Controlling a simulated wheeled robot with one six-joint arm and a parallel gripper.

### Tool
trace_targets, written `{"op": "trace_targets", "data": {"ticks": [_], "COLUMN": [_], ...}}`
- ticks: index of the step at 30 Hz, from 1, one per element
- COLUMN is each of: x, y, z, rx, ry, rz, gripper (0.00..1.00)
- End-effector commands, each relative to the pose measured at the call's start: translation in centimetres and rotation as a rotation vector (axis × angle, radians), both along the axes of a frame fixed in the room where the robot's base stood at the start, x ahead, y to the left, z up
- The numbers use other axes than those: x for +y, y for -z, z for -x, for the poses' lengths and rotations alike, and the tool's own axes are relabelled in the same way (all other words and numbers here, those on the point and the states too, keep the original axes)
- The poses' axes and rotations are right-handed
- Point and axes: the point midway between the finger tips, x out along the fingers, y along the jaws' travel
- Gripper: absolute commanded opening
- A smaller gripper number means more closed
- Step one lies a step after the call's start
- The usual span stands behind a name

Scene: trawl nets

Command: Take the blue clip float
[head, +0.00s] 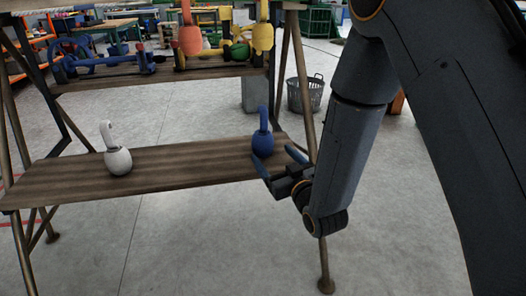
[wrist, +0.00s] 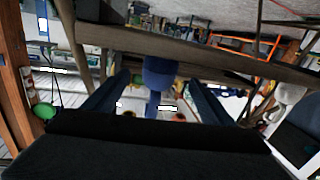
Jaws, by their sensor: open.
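The blue clip float (head: 262,144) stands upright on the right end of the lower wooden shelf, with its clip loop on top. In the wrist view, which looks upside down, the blue clip float (wrist: 158,72) shows between the two finger tips. My gripper (head: 278,158) is open at the front right of the float, with its blue fingers spread towards it. In the wrist view my gripper (wrist: 158,84) has a finger on each side of the float. I cannot tell whether either finger touches it.
A white clip float (head: 118,161) stands on the left part of the lower shelf (head: 190,166). A slanted rack leg (head: 302,80) stands right of the blue float. A basket (head: 306,94) is behind.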

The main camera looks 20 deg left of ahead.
Motion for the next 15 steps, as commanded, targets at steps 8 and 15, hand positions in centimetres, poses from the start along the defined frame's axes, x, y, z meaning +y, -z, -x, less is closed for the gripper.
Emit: {"op": "trace_targets", "data": {"ticks": [8,15], "x": [2.0,3.6], "y": [0.1,0.3], "z": [-1.2,-3.5], "rx": [-0.023,-0.023], "ry": [-0.014,-0.012], "rz": [-0.021,-0.02], "gripper": [0.77,0.77]}}
